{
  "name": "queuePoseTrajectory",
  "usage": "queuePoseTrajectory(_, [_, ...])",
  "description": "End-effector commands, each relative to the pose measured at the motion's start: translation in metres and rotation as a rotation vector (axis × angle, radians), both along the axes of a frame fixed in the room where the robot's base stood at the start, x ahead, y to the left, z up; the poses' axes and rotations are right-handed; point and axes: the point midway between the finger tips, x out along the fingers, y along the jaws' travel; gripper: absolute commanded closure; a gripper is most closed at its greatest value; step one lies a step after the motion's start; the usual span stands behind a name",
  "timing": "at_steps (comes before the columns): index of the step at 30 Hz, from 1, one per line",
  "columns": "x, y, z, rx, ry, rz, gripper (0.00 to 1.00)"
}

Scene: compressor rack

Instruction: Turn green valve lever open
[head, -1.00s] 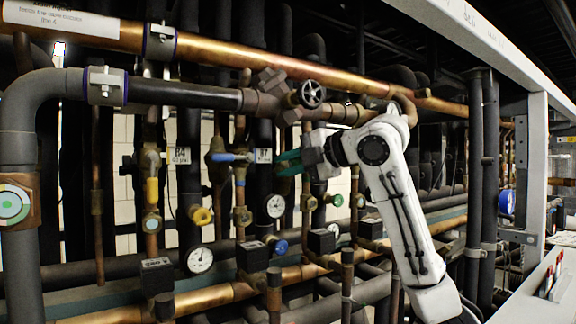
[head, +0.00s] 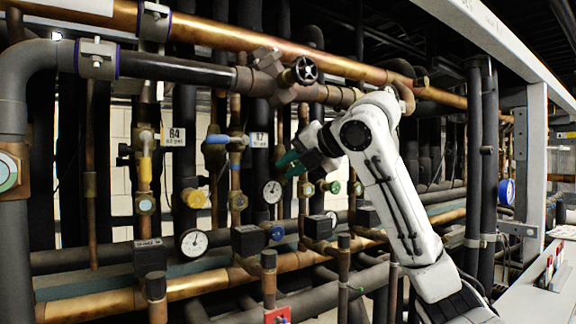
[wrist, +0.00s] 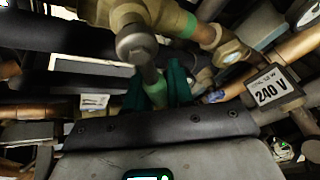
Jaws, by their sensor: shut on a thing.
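The green valve lever (wrist: 155,88) shows in the wrist view as a short green grip. It runs from a round bolt head on a brass valve body (wrist: 172,16) down between my gripper's two dark green fingers. My gripper (wrist: 157,92) is shut on the lever, with one finger on each side of it. In the head view my gripper (head: 289,163) reaches left from the white arm among the vertical pipes. The lever cannot be made out there behind the fingers.
A blue valve lever (head: 216,139) and a yellow one (head: 145,168) are to the left. A handwheel (head: 304,70) is above, and gauges (head: 272,191) hang close by. A "240 V" tag (wrist: 268,92) is right of the gripper. Pipes crowd the space.

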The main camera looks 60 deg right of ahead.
Motion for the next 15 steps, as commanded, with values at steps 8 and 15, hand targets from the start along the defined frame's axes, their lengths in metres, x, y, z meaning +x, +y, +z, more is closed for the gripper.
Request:
queuePoseTrajectory(8, [-0.0037, -0.0073, -0.0084, -0.141, 0.07, -0.001, 1.0])
queuePoseTrajectory(15, [-0.0053, -0.0106, -0.0105, -0.197, 0.097, 0.0, 1.0])
